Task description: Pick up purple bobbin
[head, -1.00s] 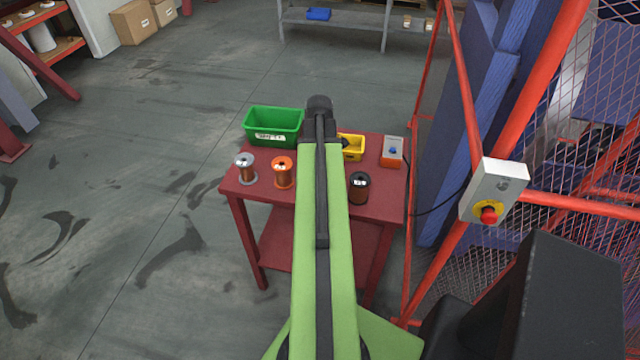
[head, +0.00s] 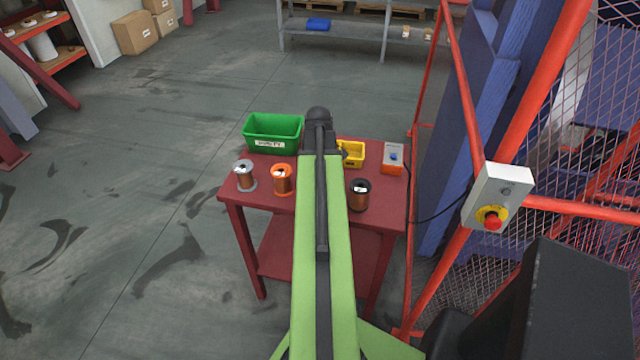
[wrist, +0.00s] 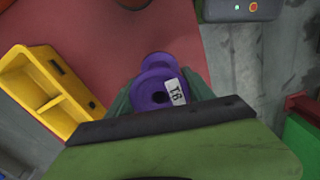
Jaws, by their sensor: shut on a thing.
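The purple bobbin (wrist: 157,72) shows in the wrist view, upper flange and core hole toward the camera, with a white label on the flange. My gripper (wrist: 158,96) is shut on it, with grey-green fingers on either side. The red table surface shows beyond the bobbin; I cannot tell whether the bobbin is clear of it. In the head view my green arm reaches over the red table (head: 290,203), and it hides the bobbin and the gripper's fingers.
On the table stand a green bin (head: 273,146), grey-flanged (head: 245,177), orange (head: 283,180) and black (head: 359,196) bobbins, a yellow bin (head: 351,155) and an orange-grey box (head: 393,158). A red fence post and emergency-stop box (head: 495,198) stand close at the right. Floor at left is open.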

